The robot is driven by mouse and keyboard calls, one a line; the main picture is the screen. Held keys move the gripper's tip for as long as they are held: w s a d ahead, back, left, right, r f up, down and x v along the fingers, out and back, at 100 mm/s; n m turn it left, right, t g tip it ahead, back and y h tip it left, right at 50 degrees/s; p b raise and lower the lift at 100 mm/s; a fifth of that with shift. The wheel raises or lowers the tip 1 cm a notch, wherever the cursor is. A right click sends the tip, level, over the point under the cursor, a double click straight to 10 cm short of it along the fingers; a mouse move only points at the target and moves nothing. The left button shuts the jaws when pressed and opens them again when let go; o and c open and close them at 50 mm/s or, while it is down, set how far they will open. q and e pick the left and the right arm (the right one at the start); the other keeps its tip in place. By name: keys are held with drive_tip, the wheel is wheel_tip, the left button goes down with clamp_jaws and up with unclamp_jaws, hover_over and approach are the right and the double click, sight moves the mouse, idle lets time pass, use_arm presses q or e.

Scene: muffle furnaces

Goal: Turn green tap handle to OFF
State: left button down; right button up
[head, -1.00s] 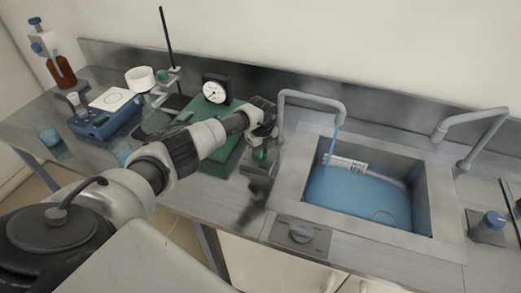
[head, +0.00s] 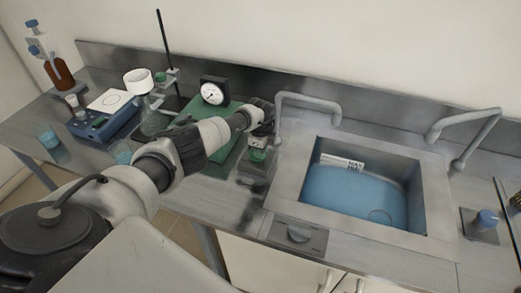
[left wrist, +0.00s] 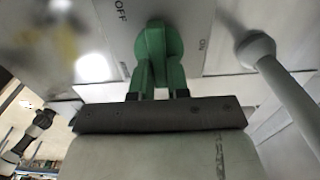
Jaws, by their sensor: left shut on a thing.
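The green tap handle (head: 257,155) is on the bench just left of the sink. In the left wrist view the green handle (left wrist: 158,45) stands between an OFF mark (left wrist: 121,10) at left and an ON mark (left wrist: 203,45) at right. My left gripper (head: 261,138) reaches it from above; in the left wrist view its fingers (left wrist: 158,96) are shut on the handle. The grey spout (head: 310,98) shows no stream from its end.
The sink (head: 365,190) holds blue water. A second spout (head: 465,122) and a blue-handled tap (head: 487,219) are at right. A dial gauge (head: 212,91), a green mat (head: 222,150), a blue device (head: 103,122) and glassware crowd the left side.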

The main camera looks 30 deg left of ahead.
idle(0.4)
use_arm(q)
drive_tip(key=c, duration=1.1)
unclamp_jaws()
drive_tip(key=shift+r, duration=0.15)
drive_tip(key=shift+w+r, duration=0.1)
drive_tip(key=shift+r, duration=0.25)
wheel_tip(320, 180, up, 10)
drive_tip(key=b, duration=0.1)
drive_tip(key=shift+f, duration=0.1)
